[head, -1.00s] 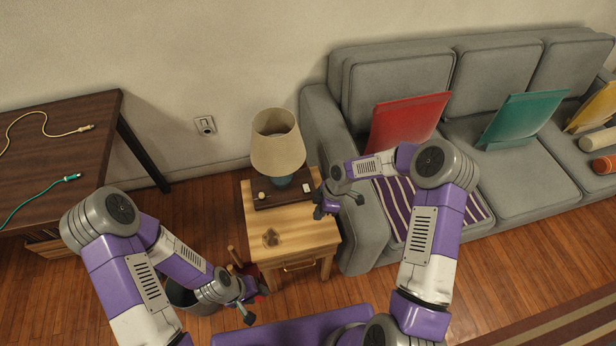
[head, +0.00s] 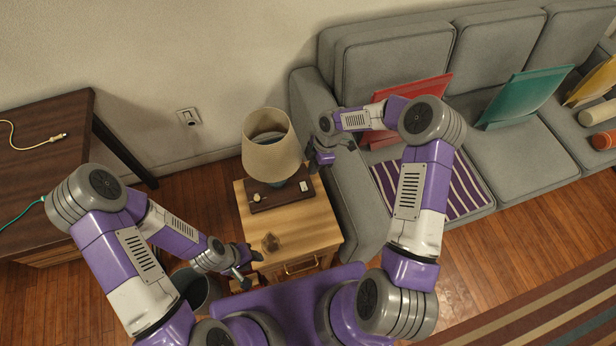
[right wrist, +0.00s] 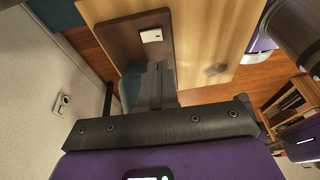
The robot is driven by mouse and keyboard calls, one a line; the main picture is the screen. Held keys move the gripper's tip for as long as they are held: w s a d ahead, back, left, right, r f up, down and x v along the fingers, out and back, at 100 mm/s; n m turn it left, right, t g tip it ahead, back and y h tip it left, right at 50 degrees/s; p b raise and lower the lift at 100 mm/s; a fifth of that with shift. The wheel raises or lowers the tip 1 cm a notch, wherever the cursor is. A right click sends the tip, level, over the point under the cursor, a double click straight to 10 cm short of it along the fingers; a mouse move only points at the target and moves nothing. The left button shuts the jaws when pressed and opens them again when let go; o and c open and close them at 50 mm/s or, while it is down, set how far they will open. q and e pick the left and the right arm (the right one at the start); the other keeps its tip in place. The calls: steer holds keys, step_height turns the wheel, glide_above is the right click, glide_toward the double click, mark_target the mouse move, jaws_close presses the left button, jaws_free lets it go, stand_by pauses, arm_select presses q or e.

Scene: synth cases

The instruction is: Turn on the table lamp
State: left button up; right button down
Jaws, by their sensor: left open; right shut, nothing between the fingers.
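The table lamp (head: 271,160), with a beige shade and blue base, stands on a dark brown tray (head: 266,205) on the wooden side table (head: 312,225). Its shade shows no glow. A small white switch-like piece (head: 304,187) lies on the tray's right part; it also shows in the right wrist view (right wrist: 151,35). My right gripper (head: 314,168) is shut and empty, just right of the lamp. In the right wrist view its fingers (right wrist: 158,75) lie below the white piece and partly hide a teal surface. My left gripper (head: 250,268) is open and empty by the table's front left corner.
A grey sofa (head: 345,215) with cushions stands close on the right. A dark table (head: 45,150) with cables is at left. A wall outlet (head: 188,117) is behind.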

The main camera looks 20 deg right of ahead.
mark_target(303, 190)
arm_select(q)
step_height(303, 190, down, 3)
steer(key=shift+r+b, duration=0.2)
steer(key=shift+b, duration=1.05)
arm_select(e)
steer(key=x, duration=0.9)
steer(key=shift+f, duration=0.3)
arm_select(q)
steer(key=shift+f, duration=0.15)
arm_select(e)
steer(key=shift+a, duration=0.15)
